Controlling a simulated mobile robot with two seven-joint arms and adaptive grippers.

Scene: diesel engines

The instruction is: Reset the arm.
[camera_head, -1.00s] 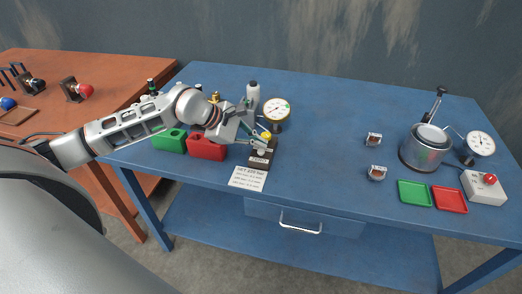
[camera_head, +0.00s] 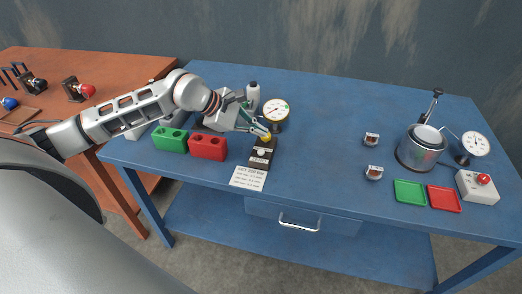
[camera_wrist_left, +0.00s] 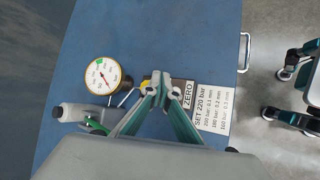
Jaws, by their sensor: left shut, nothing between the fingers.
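My left arm reaches in from the left over the blue table in the head view. Its left gripper (camera_head: 264,133) is shut and empty, just above or beside a small dark block stand (camera_head: 260,156) with a ZERO label. In the left wrist view the shut fingertips (camera_wrist_left: 160,82) lie over the edge of that stand (camera_wrist_left: 184,94). I cannot tell whether they touch it. A brass-rimmed gauge (camera_head: 276,110) stands just behind the gripper; it also shows in the wrist view (camera_wrist_left: 103,76). My right gripper does not show.
A white SET 220 bar card (camera_head: 248,178) lies in front of the stand. Green (camera_head: 170,139) and red (camera_head: 208,146) blocks stand left. A metal pot (camera_head: 421,149), green tray (camera_head: 410,192), red tray (camera_head: 444,198) and button box (camera_head: 478,187) are right. The table's middle is clear.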

